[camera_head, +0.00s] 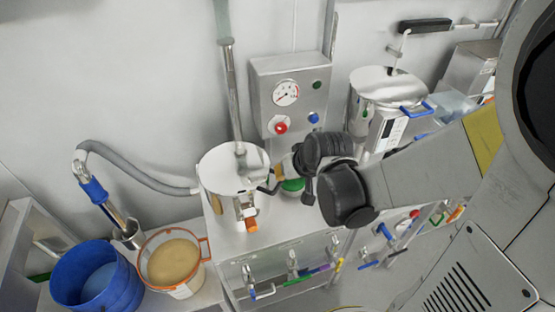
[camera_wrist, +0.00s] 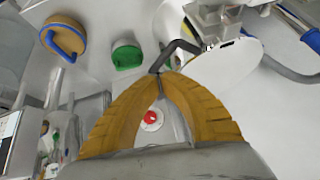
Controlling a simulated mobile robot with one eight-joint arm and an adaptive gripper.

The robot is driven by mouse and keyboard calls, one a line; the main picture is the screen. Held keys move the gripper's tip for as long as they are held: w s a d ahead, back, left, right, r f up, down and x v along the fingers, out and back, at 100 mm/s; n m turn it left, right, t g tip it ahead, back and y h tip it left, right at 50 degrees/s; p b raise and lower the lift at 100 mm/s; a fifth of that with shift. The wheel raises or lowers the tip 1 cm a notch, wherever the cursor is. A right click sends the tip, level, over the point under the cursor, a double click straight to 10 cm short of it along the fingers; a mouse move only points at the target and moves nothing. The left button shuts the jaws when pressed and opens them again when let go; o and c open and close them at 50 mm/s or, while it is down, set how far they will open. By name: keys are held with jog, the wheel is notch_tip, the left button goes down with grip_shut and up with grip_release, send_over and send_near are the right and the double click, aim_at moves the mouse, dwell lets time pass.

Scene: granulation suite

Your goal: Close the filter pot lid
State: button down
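The metal pot (camera_head: 228,206) stands on the bench in the head view, with a pale round lid (camera_head: 222,168) over its top; I take it as the filter pot. The lid looks nearly level, but I cannot tell whether it is fully seated. It is also the pale disc in the wrist view (camera_wrist: 225,68). A dark bent handle (camera_wrist: 178,46) runs from the pot's fittings to my gripper (camera_wrist: 159,78). The yellow ribbed fingers meet at the handle's end and appear shut on it. In the head view my gripper (camera_head: 279,178) is right of the pot, partly hidden by my wrist.
A control box (camera_head: 288,75) with gauge and buttons stands behind. A second metal pot (camera_head: 388,88) is at right. A green-topped item (camera_head: 293,185) sits by my gripper. A blue bucket (camera_head: 97,277), an orange-rimmed tub (camera_head: 173,262) and a grey hose (camera_head: 135,170) are at left.

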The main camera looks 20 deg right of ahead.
jog(key=s+r+b, duration=0.3)
jog(key=s, duration=0.3)
jog(key=s+r+h+b, duration=0.1)
jog(key=s+r+b, duration=0.2)
jog(key=s, duration=0.4)
jog(key=shift+s+a+n+t+b, duration=0.15)
jog(key=shift+n+t+b, duration=0.2)
jog(key=shift+b, duration=0.2)
dwell(0.4)
